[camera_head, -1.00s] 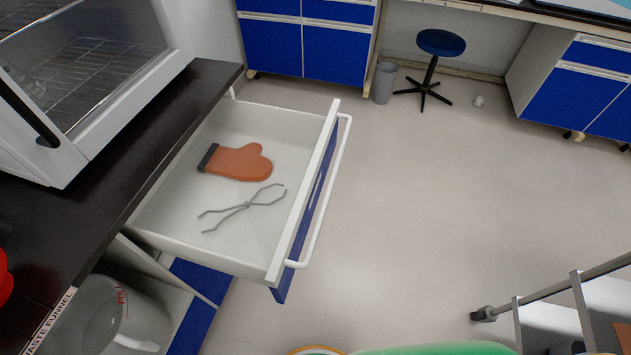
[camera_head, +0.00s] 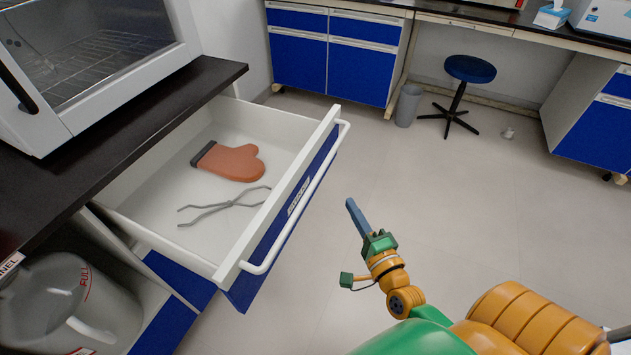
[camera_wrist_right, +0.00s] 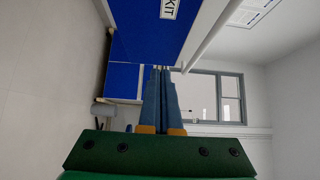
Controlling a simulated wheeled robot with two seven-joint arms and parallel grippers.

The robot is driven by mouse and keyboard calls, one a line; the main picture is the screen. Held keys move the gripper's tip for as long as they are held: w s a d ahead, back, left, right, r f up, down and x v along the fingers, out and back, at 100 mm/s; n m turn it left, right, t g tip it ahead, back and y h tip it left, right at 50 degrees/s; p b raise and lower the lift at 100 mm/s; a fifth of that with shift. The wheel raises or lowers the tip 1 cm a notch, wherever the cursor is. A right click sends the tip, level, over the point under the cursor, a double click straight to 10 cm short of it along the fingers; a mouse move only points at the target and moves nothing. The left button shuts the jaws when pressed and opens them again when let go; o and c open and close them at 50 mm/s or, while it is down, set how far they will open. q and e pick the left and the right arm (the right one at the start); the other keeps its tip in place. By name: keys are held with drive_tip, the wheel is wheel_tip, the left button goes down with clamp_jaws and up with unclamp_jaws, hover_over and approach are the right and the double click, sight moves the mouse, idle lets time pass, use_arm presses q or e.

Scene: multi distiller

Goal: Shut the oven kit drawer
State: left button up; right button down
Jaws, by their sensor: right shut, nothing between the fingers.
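The oven kit drawer (camera_head: 285,222) is pulled out from under the dark counter, with a blue front, a label and a white bar handle (camera_head: 300,195). An orange oven mitt (camera_head: 232,163) and grey tongs (camera_head: 222,207) lie inside it. My right gripper (camera_head: 353,210) is shut and empty, in front of the drawer and to the right of its handle, apart from it in the head view. In the right wrist view, the shut fingers (camera_wrist_right: 160,88) point ahead, with the blue drawer front (camera_wrist_right: 145,38) and handle (camera_wrist_right: 208,35) above. My left gripper is out of view.
A glass-fronted oven (camera_head: 90,65) stands on the dark counter (camera_head: 130,120) above the drawer. A clear container (camera_head: 65,305) sits below at the left. A stool (camera_head: 468,75) and a bin (camera_head: 407,105) stand far back.

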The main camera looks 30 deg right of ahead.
approach(316, 169)
drive_tip(key=w+d, duration=0.3)
drive_tip(key=d, duration=0.1)
drive_tip(key=w+a, duration=0.2)
drive_tip(key=shift+w+a+f, duration=0.2)
drive_tip(key=shift+w+f, duration=0.05)
drive_tip(key=shift+w, duration=0.1)
drive_tip(key=shift+w+a, duration=0.2)
drive_tip(key=shift+a, duration=0.05)
drive_tip(key=shift+w+a, duration=0.1)
drive_tip(key=shift+w, duration=0.05)
